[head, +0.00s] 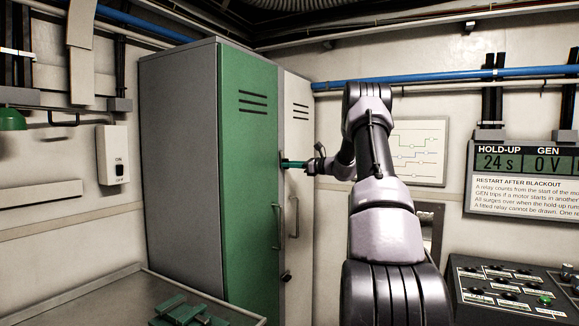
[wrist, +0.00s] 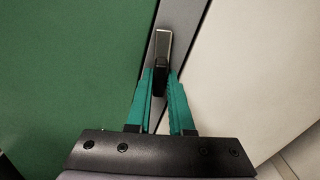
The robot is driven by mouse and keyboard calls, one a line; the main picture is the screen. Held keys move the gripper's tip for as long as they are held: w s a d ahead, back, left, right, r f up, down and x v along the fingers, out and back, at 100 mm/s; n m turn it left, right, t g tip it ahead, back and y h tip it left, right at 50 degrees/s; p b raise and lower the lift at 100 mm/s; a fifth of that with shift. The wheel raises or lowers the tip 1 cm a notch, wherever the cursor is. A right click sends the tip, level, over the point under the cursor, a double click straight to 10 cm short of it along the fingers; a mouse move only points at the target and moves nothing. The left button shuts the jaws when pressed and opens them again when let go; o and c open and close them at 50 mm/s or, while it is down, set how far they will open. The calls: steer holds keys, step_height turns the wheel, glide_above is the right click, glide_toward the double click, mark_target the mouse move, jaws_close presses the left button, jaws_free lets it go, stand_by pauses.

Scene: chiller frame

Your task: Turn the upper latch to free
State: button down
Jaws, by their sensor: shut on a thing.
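The upper latch (wrist: 163,44) is a small metal piece with a dark lower part, on the grey strip between the green door (wrist: 70,60) and the pale door (wrist: 255,75). In the wrist view it stands upright in the picture. My gripper (wrist: 161,82) has its two teal fingers closed on the latch's dark lower part. In the head view my gripper (head: 285,163) reaches the door seam from the right and hides the latch there.
The tall cabinet (head: 180,150) has bar handles (head: 294,217) and a lower dark latch (head: 286,276) below my gripper. A bench (head: 110,303) with green pieces (head: 180,311) stands front left. A control panel (head: 515,290) stands at right, under a display sign (head: 520,178).

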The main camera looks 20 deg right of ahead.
steer(key=shift+m, duration=1.1)
steer(key=shift+w, duration=0.1)
steer(key=c, duration=0.8)
jaws_free()
steer(key=v, duration=1.1)
steer(key=shift+w, duration=0.1)
